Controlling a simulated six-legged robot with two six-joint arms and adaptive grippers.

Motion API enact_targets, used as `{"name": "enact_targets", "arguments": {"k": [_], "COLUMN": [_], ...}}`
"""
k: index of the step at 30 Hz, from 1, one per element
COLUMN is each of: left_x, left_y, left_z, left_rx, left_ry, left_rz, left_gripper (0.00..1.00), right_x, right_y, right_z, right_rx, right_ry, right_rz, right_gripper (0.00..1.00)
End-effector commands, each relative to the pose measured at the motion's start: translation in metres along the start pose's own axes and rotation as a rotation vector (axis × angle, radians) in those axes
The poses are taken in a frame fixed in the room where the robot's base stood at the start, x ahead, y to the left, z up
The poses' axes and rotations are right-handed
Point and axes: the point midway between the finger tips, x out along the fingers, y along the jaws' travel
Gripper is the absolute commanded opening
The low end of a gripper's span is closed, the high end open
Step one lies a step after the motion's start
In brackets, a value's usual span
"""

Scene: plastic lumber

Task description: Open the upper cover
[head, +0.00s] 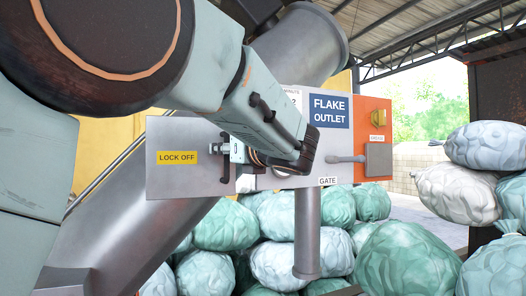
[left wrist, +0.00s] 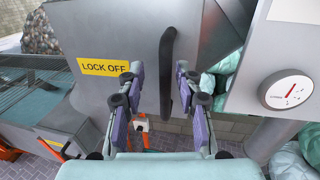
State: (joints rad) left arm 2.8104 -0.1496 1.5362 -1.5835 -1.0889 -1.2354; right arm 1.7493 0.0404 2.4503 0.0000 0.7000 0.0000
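A flat grey panel with a yellow LOCK OFF label (head: 177,158) stands left of the signed housing in the head view. It fills the upper middle of the left wrist view (left wrist: 105,30) and carries a dark upright bar handle (left wrist: 167,70). Which part is the upper cover is not marked. My left gripper (left wrist: 158,72) is open, with one finger on each side of the handle and a visible gap on the left. I cannot tell whether the right finger touches it. In the head view my left gripper (head: 236,150) is partly hidden by its wrist. My right gripper is not in view.
A FLAKE OUTLET sign (head: 330,110) and an orange panel (head: 373,115) are to the right. A dial gauge (left wrist: 287,91) is right of the handle. Several wrapped green bales (head: 408,262) are stacked below, and pale sacks (head: 458,192) at right. A sloping grey chute (head: 135,215) runs below the panel.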

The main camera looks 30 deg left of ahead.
Motion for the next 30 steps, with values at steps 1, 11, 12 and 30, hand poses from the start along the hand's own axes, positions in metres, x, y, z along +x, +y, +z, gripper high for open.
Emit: {"name": "enact_targets", "arguments": {"k": [1, 11, 12, 30], "left_x": [0.0012, -0.0009, -0.0012, 0.0008], "left_y": [0.0004, 0.0023, 0.0023, 0.0011], "left_z": [-0.0014, -0.0008, -0.0006, -0.0015], "left_rx": [0.001, 0.001, 0.001, 0.002], "left_ry": [0.002, 0.001, 0.001, 0.003], "left_rz": [0.001, 0.002, 0.002, 0.001], "left_gripper": [0.35, 0.35, 0.31, 0.00], "right_x": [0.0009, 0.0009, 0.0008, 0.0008], "right_y": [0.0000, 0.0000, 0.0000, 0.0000], "right_z": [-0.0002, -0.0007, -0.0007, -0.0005], "right_rx": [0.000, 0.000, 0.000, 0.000], "right_ry": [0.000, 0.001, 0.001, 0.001], "right_rz": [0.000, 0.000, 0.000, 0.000], "right_gripper": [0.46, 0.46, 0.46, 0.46]}}
